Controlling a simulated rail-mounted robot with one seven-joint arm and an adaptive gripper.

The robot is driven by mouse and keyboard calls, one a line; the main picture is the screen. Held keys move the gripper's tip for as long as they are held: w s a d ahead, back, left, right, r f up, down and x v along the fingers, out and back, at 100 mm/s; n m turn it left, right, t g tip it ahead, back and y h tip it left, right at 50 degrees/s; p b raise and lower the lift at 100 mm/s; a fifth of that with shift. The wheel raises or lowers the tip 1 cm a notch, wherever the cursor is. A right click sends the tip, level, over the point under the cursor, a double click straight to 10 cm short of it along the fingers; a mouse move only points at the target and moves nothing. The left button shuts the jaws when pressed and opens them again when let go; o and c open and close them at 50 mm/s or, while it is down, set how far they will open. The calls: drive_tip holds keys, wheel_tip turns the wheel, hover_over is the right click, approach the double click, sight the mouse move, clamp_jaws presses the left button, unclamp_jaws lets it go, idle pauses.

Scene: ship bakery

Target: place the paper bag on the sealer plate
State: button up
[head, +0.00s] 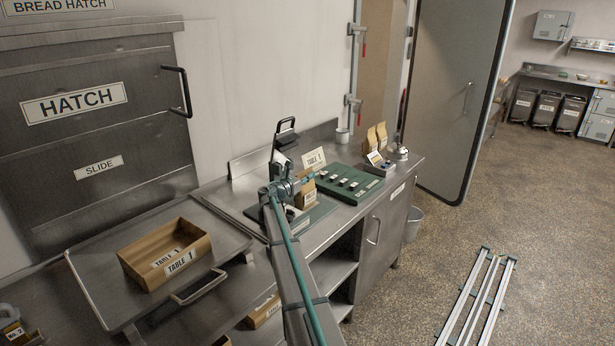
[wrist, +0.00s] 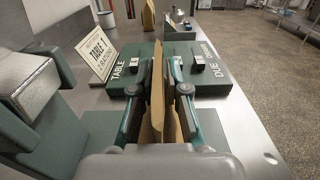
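In the wrist view a brown paper bag (wrist: 157,92) stands upright and narrow between the two fingers of my gripper (wrist: 158,100), which are closed on its sides. In the head view my gripper (head: 293,188) is over the counter beside the sealer, with the bag (head: 308,194) partly hidden behind it. The sealer (head: 284,145) has a raised black handle and a green base. Its metal head (wrist: 28,82) is close at the left in the wrist view. The sealer plate is largely hidden by my arm, and I cannot tell whether the bag touches it.
A green board (head: 345,180) with several small blocks lies beyond the gripper. A "TABLE 1" card (head: 314,159) stands behind it. More paper bags (head: 373,140), a small metal pot (head: 401,152) and a cup (head: 342,135) are farther back. A crate (head: 140,255) sits on the left shelf.

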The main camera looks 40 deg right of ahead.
drive_tip(key=shift+o, duration=0.9)
drive_tip(key=shift+r, duration=0.15)
drive_tip(key=shift+b+v, duration=1.7)
drive_tip(key=shift+v, duration=4.35)
